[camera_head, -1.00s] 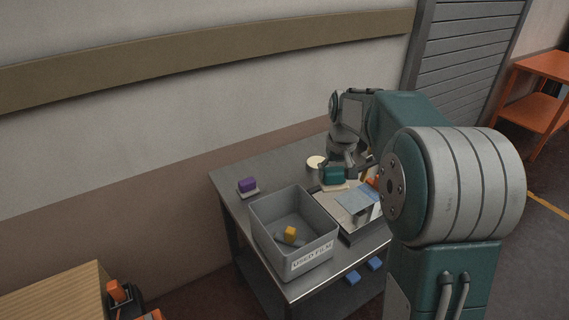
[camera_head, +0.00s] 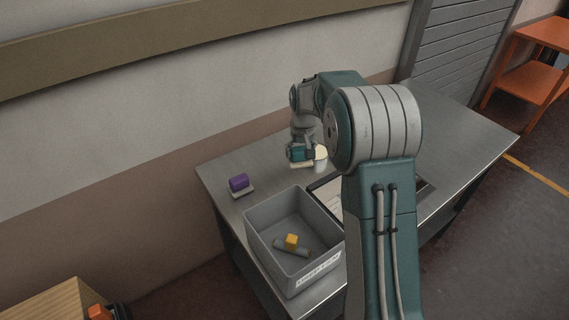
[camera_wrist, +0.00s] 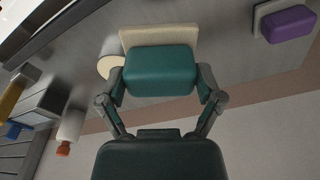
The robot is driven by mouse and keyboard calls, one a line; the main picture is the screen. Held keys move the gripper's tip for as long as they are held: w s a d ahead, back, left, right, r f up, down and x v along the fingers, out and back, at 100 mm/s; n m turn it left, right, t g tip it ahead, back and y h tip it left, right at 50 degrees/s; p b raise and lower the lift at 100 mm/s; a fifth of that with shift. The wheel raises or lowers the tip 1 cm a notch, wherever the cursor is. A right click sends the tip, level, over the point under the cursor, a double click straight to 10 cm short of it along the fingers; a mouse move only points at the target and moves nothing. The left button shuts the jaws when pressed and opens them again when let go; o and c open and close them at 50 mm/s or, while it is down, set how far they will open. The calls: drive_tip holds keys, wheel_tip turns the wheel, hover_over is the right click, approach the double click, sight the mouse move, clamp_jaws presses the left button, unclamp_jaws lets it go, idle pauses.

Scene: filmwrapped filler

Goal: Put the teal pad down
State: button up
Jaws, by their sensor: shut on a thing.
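The teal pad (camera_wrist: 160,72) is a rounded block with a cream base plate (camera_wrist: 160,35) beyond it in the wrist view. My gripper (camera_wrist: 160,84) is shut on it, one finger on each side. In the head view my gripper (camera_head: 301,152) holds the teal pad (camera_head: 295,153) near the back of the metal table (camera_head: 226,178). The cream plate shows under the pad there. From these views I cannot tell whether the plate touches the tabletop.
A purple pad (camera_head: 239,182) sits on a pale base to the left. A grey bin (camera_head: 262,240) holds a yellow block (camera_head: 291,241) and a grey piece. A cream cylinder (camera_head: 321,160) stands close to my gripper. Bare tabletop lies between purple pad and gripper.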

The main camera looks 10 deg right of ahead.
drive_tip(key=w+a+f, duration=0.1)
drive_tip(key=w+f, duration=0.1)
drive_tip(key=w+a+f, duration=0.1)
drive_tip(key=w+f, duration=0.1)
drive_tip(key=w+a+f, duration=0.1)
drive_tip(key=f, duration=0.1)
drive_tip(key=shift+w+a+f, duration=0.15)
drive_tip(key=shift+w+f, duration=0.25)
drive_tip(key=shift+f, duration=1.45)
drive_tip(key=o, duration=0.7)
drive_tip(key=shift+f, duration=0.1)
drive_tip(key=shift+o, duration=0.2)
